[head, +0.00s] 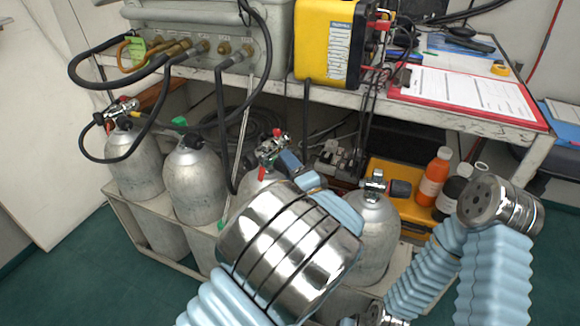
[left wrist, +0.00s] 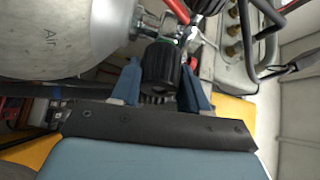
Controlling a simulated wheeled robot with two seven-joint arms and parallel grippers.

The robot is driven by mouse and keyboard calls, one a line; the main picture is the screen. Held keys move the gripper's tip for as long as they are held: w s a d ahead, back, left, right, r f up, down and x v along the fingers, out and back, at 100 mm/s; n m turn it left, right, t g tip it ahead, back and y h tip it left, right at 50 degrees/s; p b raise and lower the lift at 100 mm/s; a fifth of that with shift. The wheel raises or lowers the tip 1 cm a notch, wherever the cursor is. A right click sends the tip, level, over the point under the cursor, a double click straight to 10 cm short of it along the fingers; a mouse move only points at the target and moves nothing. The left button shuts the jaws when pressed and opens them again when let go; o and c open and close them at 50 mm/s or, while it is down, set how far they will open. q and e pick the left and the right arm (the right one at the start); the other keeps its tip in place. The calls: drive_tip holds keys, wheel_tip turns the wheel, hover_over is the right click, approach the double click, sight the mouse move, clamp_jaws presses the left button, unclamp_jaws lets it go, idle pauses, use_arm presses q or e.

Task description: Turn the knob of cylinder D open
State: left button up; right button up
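Several silver cylinders stand in a rack; I cannot read a letter D on any. The third from the left (head: 250,182) has a valve (head: 271,148) with red parts. My left gripper (head: 298,170) is at the right side of that valve. In the left wrist view, a ribbed black knob (left wrist: 163,68) sits between the two blue fingers (left wrist: 162,82), which lie close on both sides of it. In the head view my left wrist hides part of this cylinder, and the knob is not clear. My right gripper is out of view.
The rightmost cylinder (head: 371,235) has a free black knob (head: 400,188) pointing right. The grey panel box (head: 215,35) with hoses and a yellow unit (head: 327,40) stand on the bench above. An orange bottle (head: 434,175) stands at right. A black hose hangs near the third cylinder.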

use_arm(q)
drive_tip(key=shift+c, duration=0.9)
drive_tip(key=shift+n, duration=0.3)
drive_tip(key=n+t+y+b, duration=0.1)
drive_tip(key=n, duration=0.1)
drive_tip(key=shift+f+n, duration=0.15)
drive_tip(key=shift+n, duration=0.25)
drive_tip(key=n+y+b, duration=0.1)
drive_tip(key=n+b, duration=0.1)
drive_tip(key=shift+n, duration=0.4)
drive_tip(key=shift+n+y+b, duration=0.45)
drive_tip(key=shift+n+y, duration=0.05)
drive_tip(key=shift+n, duration=0.1)
